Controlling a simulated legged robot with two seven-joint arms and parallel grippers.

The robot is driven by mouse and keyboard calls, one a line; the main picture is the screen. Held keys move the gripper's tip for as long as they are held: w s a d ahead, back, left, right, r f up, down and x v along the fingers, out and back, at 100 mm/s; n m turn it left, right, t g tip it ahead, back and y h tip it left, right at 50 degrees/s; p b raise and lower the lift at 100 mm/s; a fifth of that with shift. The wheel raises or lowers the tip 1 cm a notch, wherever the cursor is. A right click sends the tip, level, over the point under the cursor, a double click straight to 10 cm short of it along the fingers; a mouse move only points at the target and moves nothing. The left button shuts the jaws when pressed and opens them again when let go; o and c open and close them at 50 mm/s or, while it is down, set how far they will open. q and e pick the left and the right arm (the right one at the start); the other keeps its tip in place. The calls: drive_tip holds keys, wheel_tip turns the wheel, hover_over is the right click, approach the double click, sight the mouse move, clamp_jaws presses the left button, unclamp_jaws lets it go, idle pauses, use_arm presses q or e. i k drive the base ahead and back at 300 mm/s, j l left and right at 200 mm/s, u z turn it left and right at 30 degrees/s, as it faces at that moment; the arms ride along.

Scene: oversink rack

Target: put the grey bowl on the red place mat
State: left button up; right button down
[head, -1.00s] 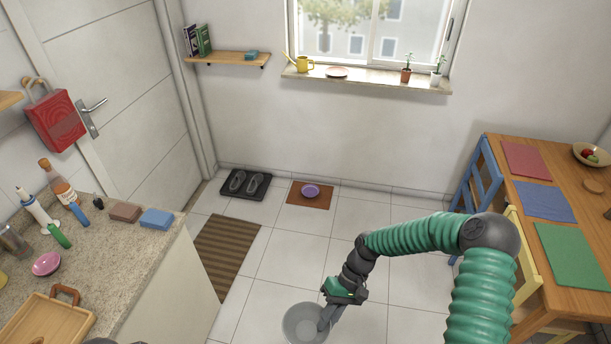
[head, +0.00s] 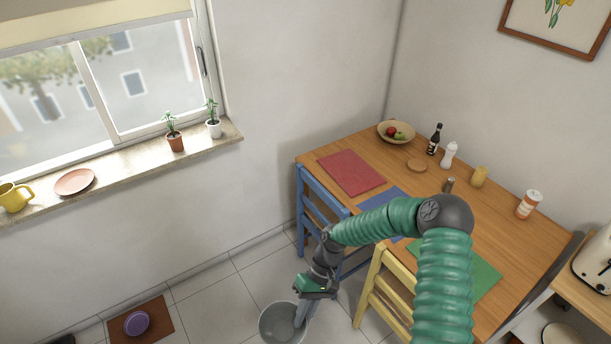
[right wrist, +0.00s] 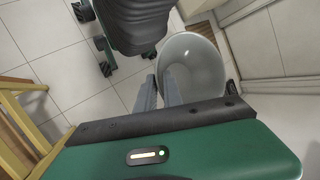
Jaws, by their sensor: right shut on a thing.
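The grey bowl (head: 283,324) hangs from my right gripper (head: 302,315) in the head view, with the tiled floor behind it. The gripper's fingers are shut on the bowl's rim. In the right wrist view the bowl (right wrist: 192,68) is beyond the two fingers (right wrist: 160,92), its pale inside showing. The red place mat (head: 351,172) lies flat and bare on the far left part of the wooden table (head: 455,225). The bowl is apart from the mat, to its lower left in the picture. My left gripper is not in view.
A blue chair (head: 312,205) and a yellow chair (head: 380,295) stand at the table's near side. A blue mat (head: 378,199) and a green mat (head: 478,275) lie beside the red one. A fruit bowl (head: 396,132) and several bottles and jars stand farther back.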

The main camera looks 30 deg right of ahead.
sight(349, 168)
drive_tip(key=i+z, duration=0.3)
drive_tip(key=i, duration=0.2)
drive_tip(key=i+j+z, duration=0.25)
drive_tip(key=i, duration=0.25)
drive_tip(key=i+j+z, duration=0.1)
drive_tip(key=i+z, duration=0.2)
drive_tip(key=i, duration=0.2)
drive_tip(key=i+l+z, duration=0.25)
drive_tip(key=i+z, duration=0.6)
drive_tip(key=i, duration=0.3)
